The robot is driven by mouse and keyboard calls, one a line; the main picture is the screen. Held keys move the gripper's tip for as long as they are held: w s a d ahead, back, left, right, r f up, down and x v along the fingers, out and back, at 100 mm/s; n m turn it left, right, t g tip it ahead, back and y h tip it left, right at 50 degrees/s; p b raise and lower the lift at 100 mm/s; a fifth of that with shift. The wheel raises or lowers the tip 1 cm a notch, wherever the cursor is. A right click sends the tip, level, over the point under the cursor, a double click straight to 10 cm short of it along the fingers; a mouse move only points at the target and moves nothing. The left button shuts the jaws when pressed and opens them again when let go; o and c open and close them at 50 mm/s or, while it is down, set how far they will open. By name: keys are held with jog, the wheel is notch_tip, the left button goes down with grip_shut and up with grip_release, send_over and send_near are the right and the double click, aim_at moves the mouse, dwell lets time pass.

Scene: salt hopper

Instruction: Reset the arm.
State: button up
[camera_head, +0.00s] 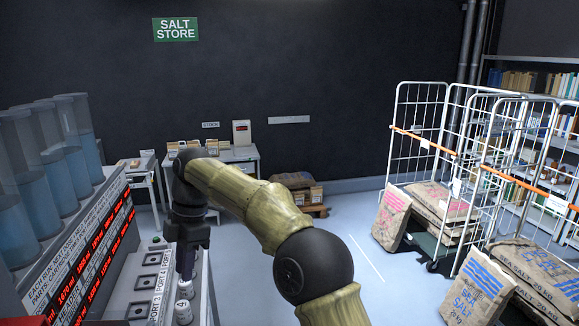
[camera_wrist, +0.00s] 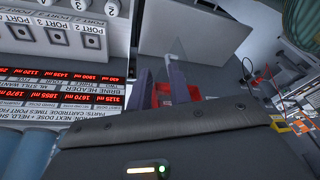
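My arm reaches forward and bends down at the left of the head view. My gripper (camera_head: 186,276) points down there beside the row of ports (camera_head: 143,283), above small white cylinders (camera_head: 184,312), one marked 4. In the wrist view my gripper (camera_wrist: 163,90) shows two grey fingers with a gap between them, and nothing is clearly held. A red patch (camera_wrist: 164,94) shows through the gap, and I cannot tell what it belongs to. The port panel (camera_wrist: 60,38) lies at the upper left of the wrist view, with more white cylinders (camera_wrist: 112,8) along its edge.
A console with red number displays (camera_head: 92,262) and tall blue-filled tubes (camera_head: 35,215) stands close on the left. A stock table (camera_head: 240,155) is at the back wall. Wire cages (camera_head: 415,130) and salt sacks (camera_head: 477,288) stand on the right. The middle floor (camera_head: 345,240) is clear.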

jog(key=d+f+m+t+b, duration=0.1)
jog(key=d+f+m, duration=0.35)
jog(key=d, duration=0.25)
jog(key=s+d+f+m+t+h+b, duration=0.1)
jog(key=d+f+m, duration=0.35)
jog(key=d, duration=0.35)
jog(key=d+f+m+t+b, duration=0.1)
jog(key=d+f+m, duration=0.3)
jog(key=d+m, duration=0.25)
jog(key=s+d+f+m+t+b, duration=0.1)
jog(key=s+d+f+m, duration=0.3)
jog(key=d, duration=0.4)
jog(key=s+d+f+m+t+h, duration=0.1)
jog(key=s+d+f+m, duration=0.3)
jog(key=s+d+m, duration=0.3)
jog(key=shift+s+d+f+b, duration=0.4)
jog(key=shift+s+d, duration=0.3)
jog(key=shift+s, duration=0.5)
